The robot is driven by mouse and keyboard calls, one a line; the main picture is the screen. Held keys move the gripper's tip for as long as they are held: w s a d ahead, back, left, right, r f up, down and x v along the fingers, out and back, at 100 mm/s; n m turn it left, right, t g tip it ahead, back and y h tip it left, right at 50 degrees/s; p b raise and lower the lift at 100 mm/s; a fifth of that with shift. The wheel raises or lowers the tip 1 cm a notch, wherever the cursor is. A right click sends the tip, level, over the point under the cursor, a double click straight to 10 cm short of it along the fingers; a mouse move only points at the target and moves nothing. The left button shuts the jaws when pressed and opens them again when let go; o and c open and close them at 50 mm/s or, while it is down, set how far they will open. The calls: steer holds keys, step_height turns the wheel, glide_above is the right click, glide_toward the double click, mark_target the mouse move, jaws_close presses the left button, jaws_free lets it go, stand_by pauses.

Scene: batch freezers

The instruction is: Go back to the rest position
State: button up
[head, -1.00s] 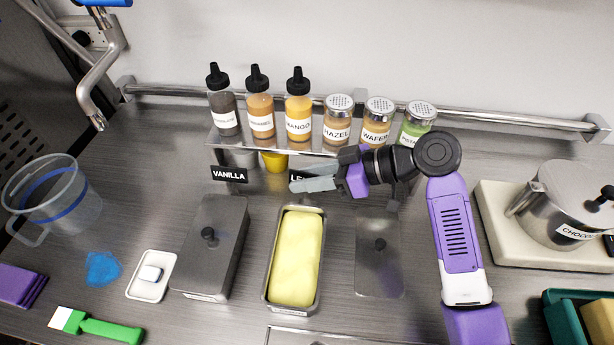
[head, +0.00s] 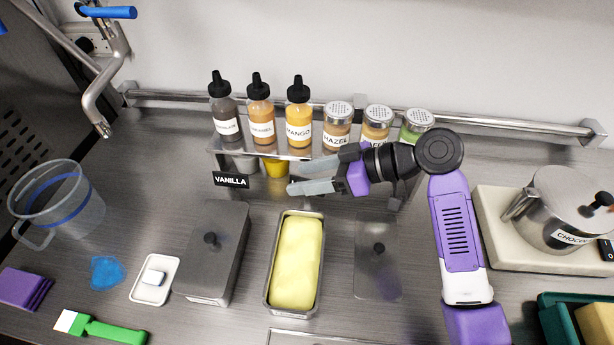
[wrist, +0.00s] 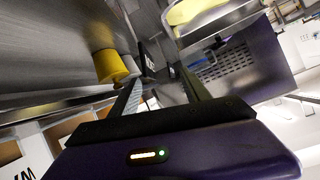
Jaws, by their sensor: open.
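My gripper (head: 312,177) is open and empty in the head view. It is in front of the bottle shelf (head: 292,155), above the back end of the open pan of yellow ice cream (head: 297,262). In the wrist view its two fingers (wrist: 160,92) stand apart with nothing held between them. A yellow cup (wrist: 110,66) shows near one finger in the wrist view, under the shelf. The sign reading VANILLA (head: 231,180) is at the shelf's left; the arm and fingers cover the area to its right.
A lidded pan (head: 213,250) stands left of the open pan, and a loose metal lid (head: 377,270) lies right of it. Sauce bottles (head: 261,120) and topping jars (head: 376,125) line the shelf. A chocolate pot (head: 550,215) is at right, a clear jug (head: 58,205) at left.

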steer(key=shift+r+p, duration=2)
steer(key=shift+r, duration=1.35)
